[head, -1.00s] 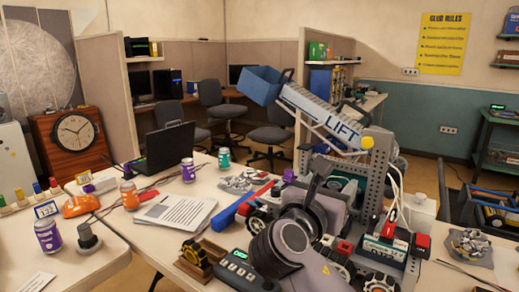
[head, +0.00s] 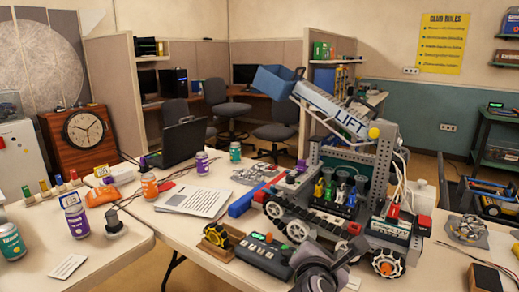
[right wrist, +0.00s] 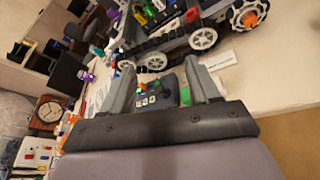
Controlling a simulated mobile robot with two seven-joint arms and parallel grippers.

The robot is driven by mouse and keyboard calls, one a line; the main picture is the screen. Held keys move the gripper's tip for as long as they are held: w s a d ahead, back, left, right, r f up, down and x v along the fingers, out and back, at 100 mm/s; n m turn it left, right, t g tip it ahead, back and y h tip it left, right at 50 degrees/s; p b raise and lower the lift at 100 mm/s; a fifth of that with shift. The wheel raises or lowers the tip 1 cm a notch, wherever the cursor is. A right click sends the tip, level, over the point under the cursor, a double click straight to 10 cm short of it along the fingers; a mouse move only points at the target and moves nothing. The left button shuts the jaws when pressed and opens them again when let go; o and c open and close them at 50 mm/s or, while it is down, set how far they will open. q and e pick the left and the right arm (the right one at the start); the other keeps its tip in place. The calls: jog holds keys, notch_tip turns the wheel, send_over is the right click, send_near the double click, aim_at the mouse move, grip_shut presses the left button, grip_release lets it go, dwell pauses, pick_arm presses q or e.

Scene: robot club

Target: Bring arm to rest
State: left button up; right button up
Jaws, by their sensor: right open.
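My right arm shows at the bottom of the head view, low in front of the wheeled lift robot (head: 345,205). Its dark gripper (head: 325,264) is partly cut off by the lower edge. In the right wrist view my right gripper (right wrist: 160,68) has its two grey fingers spread apart, with nothing held between them. The control box (head: 248,252) stands beside the gripper in the head view and shows beyond the fingers in the right wrist view (right wrist: 153,96). My left gripper is not in view.
The lift robot raises a blue bin (head: 275,82). A yellow wheel in a wooden stand (head: 220,236), papers (head: 195,200), several cans and a laptop (head: 178,143) occupy the tables. A blue toolbox (head: 492,198) is at right.

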jog(key=s+f+m+g+y, duration=0.1)
jog(key=s+f+m+y, duration=0.15)
jog(key=f, duration=0.35)
jog(key=s+d+f+m+g+y, duration=0.1)
jog(key=s+f+m, duration=0.3)
jog(key=f, duration=0.3)
jog(key=s+f+m+g+y, duration=0.1)
jog(key=s+f+m+y, duration=0.15)
jog(key=f, duration=0.35)
jog(key=s+d+f+m, duration=0.3)
jog(key=s+f+m, duration=0.1)
jog(key=s+m, duration=0.3)
jog(key=s+d+f+m+y, duration=0.1)
jog(key=s+d+f+m, duration=0.2)
jog(key=s+m, duration=0.4)
jog(key=s+f, duration=0.1)
jog(key=s, duration=0.2)
jog(key=shift+m, duration=0.4)
